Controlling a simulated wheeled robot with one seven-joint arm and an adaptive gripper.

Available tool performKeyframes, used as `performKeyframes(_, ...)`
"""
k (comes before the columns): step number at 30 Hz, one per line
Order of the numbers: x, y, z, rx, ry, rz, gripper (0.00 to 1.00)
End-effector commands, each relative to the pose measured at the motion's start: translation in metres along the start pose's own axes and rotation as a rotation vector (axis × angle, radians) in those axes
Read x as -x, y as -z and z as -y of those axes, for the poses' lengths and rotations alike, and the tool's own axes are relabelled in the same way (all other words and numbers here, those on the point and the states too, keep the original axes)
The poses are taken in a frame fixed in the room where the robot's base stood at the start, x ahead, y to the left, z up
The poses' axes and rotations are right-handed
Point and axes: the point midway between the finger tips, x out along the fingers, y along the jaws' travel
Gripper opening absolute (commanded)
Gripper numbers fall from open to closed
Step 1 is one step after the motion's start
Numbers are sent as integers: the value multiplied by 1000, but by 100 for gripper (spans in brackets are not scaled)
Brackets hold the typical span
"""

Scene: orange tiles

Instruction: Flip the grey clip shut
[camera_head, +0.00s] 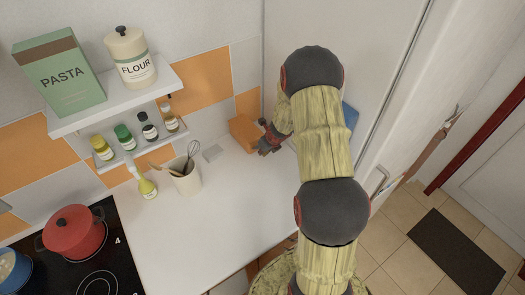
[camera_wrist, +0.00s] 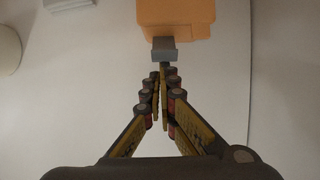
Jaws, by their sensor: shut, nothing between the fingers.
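The grey clip (camera_wrist: 164,50) shows in the wrist view as a small block at the near edge of an orange box-like container (camera_wrist: 176,14). Whether the clip is up or down I cannot tell. The container also shows in the head view (camera_head: 243,131), on the counter in the back corner; there I cannot make out the clip. My gripper (camera_wrist: 160,72) is shut and empty, its fingertips close together right at the clip's near edge. Whether they touch it I cannot tell. In the head view my gripper (camera_head: 262,148) is beside the container's right side.
A utensil cup (camera_head: 187,180) and a yellow bottle (camera_head: 147,187) stand on the counter (camera_head: 235,215) to the left. A shelf (camera_head: 120,97) hangs above. A blue thing (camera_head: 350,115) is partly hidden behind my arm. The counter's front middle is clear.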

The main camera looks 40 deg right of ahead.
Motion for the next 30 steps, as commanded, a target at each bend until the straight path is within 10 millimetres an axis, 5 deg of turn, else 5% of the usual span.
performKeyframes(30,14,-43,0,0,0,-1,0)
